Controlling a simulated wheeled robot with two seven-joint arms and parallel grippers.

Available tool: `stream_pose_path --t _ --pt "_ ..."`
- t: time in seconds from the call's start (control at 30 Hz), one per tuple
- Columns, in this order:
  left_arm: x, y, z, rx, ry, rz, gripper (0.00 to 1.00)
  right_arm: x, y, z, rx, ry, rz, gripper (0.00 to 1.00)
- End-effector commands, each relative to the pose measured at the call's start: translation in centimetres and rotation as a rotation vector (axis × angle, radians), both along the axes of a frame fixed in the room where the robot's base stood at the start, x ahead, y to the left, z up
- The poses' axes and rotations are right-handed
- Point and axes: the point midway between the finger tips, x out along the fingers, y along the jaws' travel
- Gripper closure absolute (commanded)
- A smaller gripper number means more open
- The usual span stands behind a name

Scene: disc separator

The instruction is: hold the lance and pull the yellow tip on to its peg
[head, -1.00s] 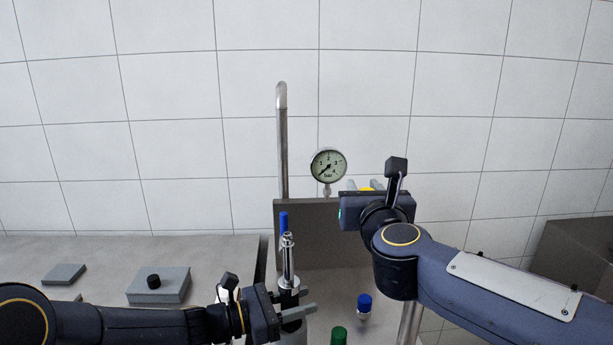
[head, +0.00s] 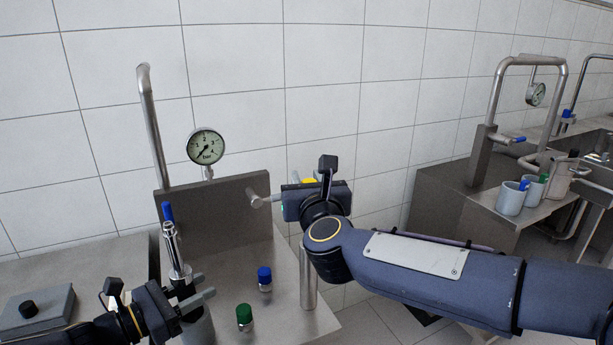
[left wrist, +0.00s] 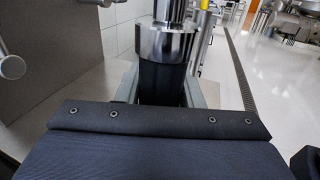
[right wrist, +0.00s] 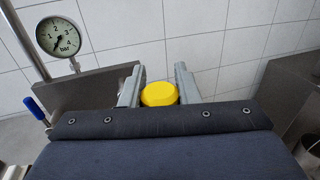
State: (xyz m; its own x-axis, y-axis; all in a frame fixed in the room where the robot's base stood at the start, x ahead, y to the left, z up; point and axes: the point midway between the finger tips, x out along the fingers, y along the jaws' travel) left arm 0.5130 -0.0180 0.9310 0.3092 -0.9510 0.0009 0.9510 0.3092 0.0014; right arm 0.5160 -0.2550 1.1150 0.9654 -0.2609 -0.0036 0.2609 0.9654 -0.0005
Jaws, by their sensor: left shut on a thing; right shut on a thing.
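My left gripper (head: 199,287) is shut on the lance (head: 174,252), which stands nearly upright with its bright metal upper part above the fingers. In the left wrist view the jaws are around the lance's black grip, below a metal collar (left wrist: 165,42). My right gripper (head: 309,184) is shut on the yellow tip (head: 309,181), which is mostly hidden behind it. In the right wrist view the yellow tip (right wrist: 159,94) sits between both fingers. A short metal peg (head: 257,198) sticks out by the back panel, left of the right gripper. The tip is apart from the lance.
A pressure gauge (head: 206,146) and a bent pipe (head: 150,120) rise behind the back panel (head: 225,220). A blue-capped bottle (head: 265,280) and a green-capped one (head: 244,318) stand on the bench. Another station with cups (head: 511,198) is at the right.

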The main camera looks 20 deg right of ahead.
Motion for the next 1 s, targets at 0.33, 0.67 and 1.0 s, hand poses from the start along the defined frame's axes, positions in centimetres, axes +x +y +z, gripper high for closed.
stream_pose_path --t 0.33,0.67,1.0 --pt "-0.1 0.0 -0.7 0.010 0.013 -0.001 1.00 0.0 0.0 -3.3 -0.001 0.002 -0.001 1.00" --pt "-0.1 0.0 -0.7 0.010 0.013 -0.001 1.00 0.0 0.0 -4.8 0.000 0.000 0.000 1.00" --pt "-0.1 0.0 -0.7 0.010 0.013 -0.001 1.00 0.0 0.0 -4.9 0.001 -0.001 0.001 1.00"
